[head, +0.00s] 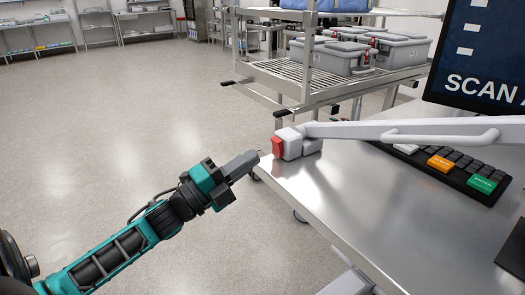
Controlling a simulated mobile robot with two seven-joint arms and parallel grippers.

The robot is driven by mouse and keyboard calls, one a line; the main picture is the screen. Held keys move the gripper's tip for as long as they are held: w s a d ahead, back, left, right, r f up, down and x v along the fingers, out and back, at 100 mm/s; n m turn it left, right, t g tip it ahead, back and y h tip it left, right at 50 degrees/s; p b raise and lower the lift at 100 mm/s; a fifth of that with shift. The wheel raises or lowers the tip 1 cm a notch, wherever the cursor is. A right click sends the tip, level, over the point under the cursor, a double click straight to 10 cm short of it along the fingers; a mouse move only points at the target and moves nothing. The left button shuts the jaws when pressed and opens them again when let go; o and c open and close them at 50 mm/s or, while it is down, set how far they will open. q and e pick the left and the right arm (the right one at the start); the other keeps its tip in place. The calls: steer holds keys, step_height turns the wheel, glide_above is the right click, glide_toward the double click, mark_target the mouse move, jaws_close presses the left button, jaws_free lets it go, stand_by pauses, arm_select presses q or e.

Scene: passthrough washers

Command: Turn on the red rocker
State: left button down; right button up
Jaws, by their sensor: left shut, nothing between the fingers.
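The red rocker (277,146) sits on the left face of a small light-grey switch box (294,142) near the left edge of the steel table. My left gripper (256,156) is shut and empty. Its fingertips are just left of the rocker and slightly lower in the head view, close to the table's edge. I cannot tell whether they touch the rocker; a small gap seems to show. Which way the rocker is tipped is too small to tell. My right gripper is not in view.
The steel table (345,205) is mostly bare at the front. A white arm-like bar (400,128) runs right from above the switch box. A keyboard (465,166) and a screen (485,60) are at the right. A wire cart (290,77) with grey cases (340,55) stands behind. Open floor lies left.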

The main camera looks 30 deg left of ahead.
mark_target(274, 142)
arm_select(q)
steer(key=shift+x, duration=2.15)
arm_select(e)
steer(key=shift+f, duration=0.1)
arm_select(q)
steer(key=shift+r, duration=0.1)
